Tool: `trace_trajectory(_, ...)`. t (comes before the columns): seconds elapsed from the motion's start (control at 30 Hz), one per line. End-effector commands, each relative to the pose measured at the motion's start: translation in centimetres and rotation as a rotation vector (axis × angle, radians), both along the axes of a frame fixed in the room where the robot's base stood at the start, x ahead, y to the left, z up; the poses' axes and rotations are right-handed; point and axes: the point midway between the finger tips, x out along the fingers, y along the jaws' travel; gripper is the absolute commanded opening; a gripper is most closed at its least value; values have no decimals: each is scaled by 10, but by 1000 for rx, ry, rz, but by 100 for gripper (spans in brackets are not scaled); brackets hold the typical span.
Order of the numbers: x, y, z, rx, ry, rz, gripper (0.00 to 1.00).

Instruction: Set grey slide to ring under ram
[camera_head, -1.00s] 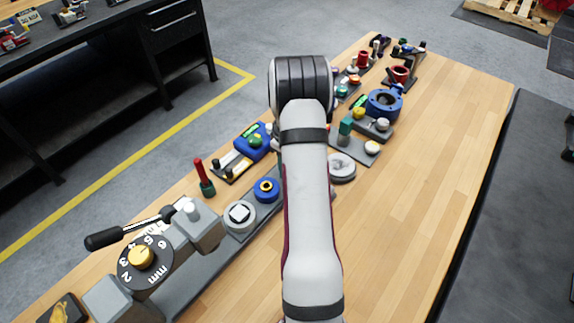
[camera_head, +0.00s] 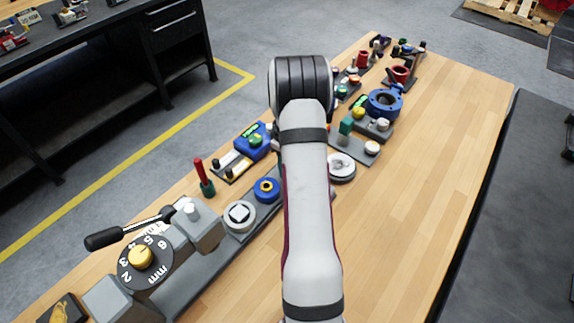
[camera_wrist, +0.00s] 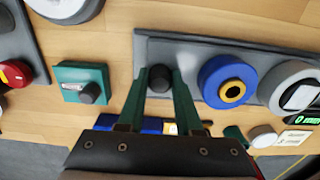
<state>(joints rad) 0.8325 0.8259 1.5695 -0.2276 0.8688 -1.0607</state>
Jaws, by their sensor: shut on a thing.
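The grey slide is a long plate (camera_wrist: 198,50) with a dark round knob (camera_wrist: 159,78) at one end. My gripper (camera_wrist: 160,82) has its two green fingers on either side of this knob and is shut on it. The slide carries a blue ring with a yellow centre (camera_wrist: 231,85) and a grey ring with a white square centre (camera_wrist: 297,90). In the head view, the blue ring (camera_head: 267,190) and the grey ring (camera_head: 240,217) lie beside the grey ram housing (camera_head: 205,230), with the grey ring nearer it. My arm hides my gripper and the knob there.
A dial with mm numbers (camera_head: 137,272) and a black-handled lever (camera_head: 104,238) stand at the ram. A red-handled part (camera_head: 200,172) and a blue device (camera_head: 252,143) are left of the slide. A white-grey disc (camera_head: 341,168) is right of my arm. The table's right side is clear.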

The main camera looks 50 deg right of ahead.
Motion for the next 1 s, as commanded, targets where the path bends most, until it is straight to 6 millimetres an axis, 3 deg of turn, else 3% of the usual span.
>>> trace_trajectory(0.13, 1, 12, 1, 0, 0, 3, 0)
trace_trajectory(0.4, 2, 77, 1, -1, -1, 5, 0)
trace_trajectory(0.5, 2, 92, 1, 0, -1, 3, 0)
trace_trajectory(0.9, 1, 100, 1, -2, -2, 1, 0)
trace_trajectory(0.93, 1, 100, 1, -2, -2, 1, 39)
trace_trajectory(1.0, 1, 100, 1, -2, -2, 1, 52)
